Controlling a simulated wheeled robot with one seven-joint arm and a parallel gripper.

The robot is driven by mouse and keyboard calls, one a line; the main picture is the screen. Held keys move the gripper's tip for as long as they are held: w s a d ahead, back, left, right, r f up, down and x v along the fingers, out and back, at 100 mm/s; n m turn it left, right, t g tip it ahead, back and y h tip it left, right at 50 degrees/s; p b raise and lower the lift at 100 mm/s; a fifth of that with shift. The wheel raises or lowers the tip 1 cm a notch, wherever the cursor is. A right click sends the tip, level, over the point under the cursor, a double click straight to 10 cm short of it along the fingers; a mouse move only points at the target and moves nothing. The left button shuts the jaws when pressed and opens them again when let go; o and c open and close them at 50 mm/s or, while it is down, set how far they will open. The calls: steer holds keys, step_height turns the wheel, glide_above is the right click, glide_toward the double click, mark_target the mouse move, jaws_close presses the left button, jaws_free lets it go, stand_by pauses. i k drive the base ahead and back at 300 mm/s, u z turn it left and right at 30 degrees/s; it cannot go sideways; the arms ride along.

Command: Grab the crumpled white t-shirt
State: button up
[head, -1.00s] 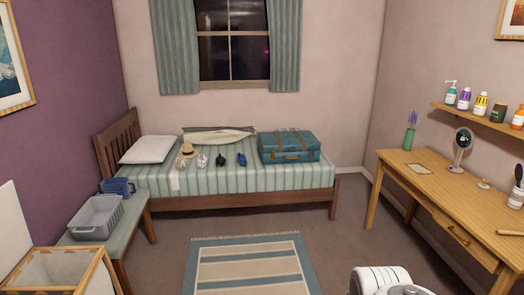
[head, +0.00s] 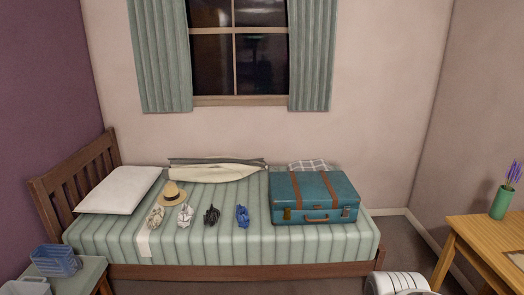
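A small crumpled white cloth (head: 185,214), which looks like the white t-shirt, lies on the striped bed (head: 320,240) near its front side. A crumpled beige cloth (head: 156,217) lies just left of it, and a crumpled black one (head: 211,215) just right. A crumpled blue cloth (head: 242,216) lies further right. The pieces look apart from each other. A white rounded part of my arm shows at the bottom right edge, well away from the bed's cloths. My gripper is not in view.
A straw hat (head: 172,193) sits behind the beige and white cloths. A teal suitcase (head: 314,198) stands on the bed's right half, a pillow (head: 120,190) at its left. A blue basket (head: 56,261) is at lower left, and a wooden desk (head: 490,240) at right.

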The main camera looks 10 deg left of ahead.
mark_target(186, 215)
steer(key=u, duration=0.4)
steer(key=i, duration=1.55)
steer(key=u, duration=1.85)
steer(key=i, duration=1.3)
steer(key=u, duration=0.7)
